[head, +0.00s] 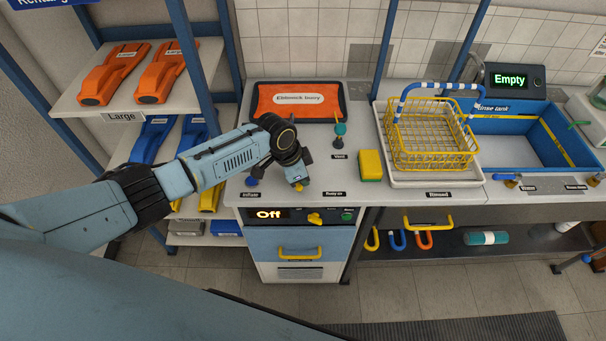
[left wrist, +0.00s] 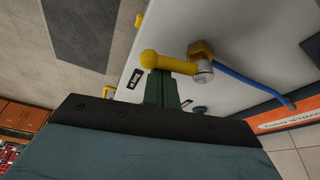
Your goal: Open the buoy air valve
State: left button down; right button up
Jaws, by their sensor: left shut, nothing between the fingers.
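The buoy air valve has a yellow lever with a rounded end (left wrist: 160,62) and a brass-and-grey fitting (left wrist: 202,62), seen in the left wrist view. A blue hose runs from near the fitting toward the orange buoy. In the head view only a bit of yellow (head: 299,188) shows under my left gripper (head: 296,180), near the counter's front edge. The gripper's green fingers (left wrist: 158,90) are shut and empty. Their tips overlap the lever beside its rounded end; I cannot tell whether they touch it. My right gripper is not in view.
The orange buoy (head: 298,99) lies in a tray behind my gripper. A green-knobbed valve (head: 340,130) and a yellow sponge (head: 371,165) stand to the right. Farther right are a yellow wire basket (head: 432,135) and a blue rinse tank (head: 560,150). The panel below (head: 268,214) reads "Off".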

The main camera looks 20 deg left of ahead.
aim_at(321, 187)
pick_arm(q)
jog(key=shift+s+a, duration=0.1)
dwell(0.6)
jog(key=d, duration=0.1)
jog(key=w+d, duration=0.1)
jog(key=d+f+b, duration=0.1)
jog(key=shift+w+d, duration=0.25)
jog(key=shift+w, duration=0.15)
jog(key=v, duration=1)
jog(key=shift+w+p, duration=0.15)
jog(key=shift+p, duration=0.25)
jog(key=shift+r, duration=0.15)
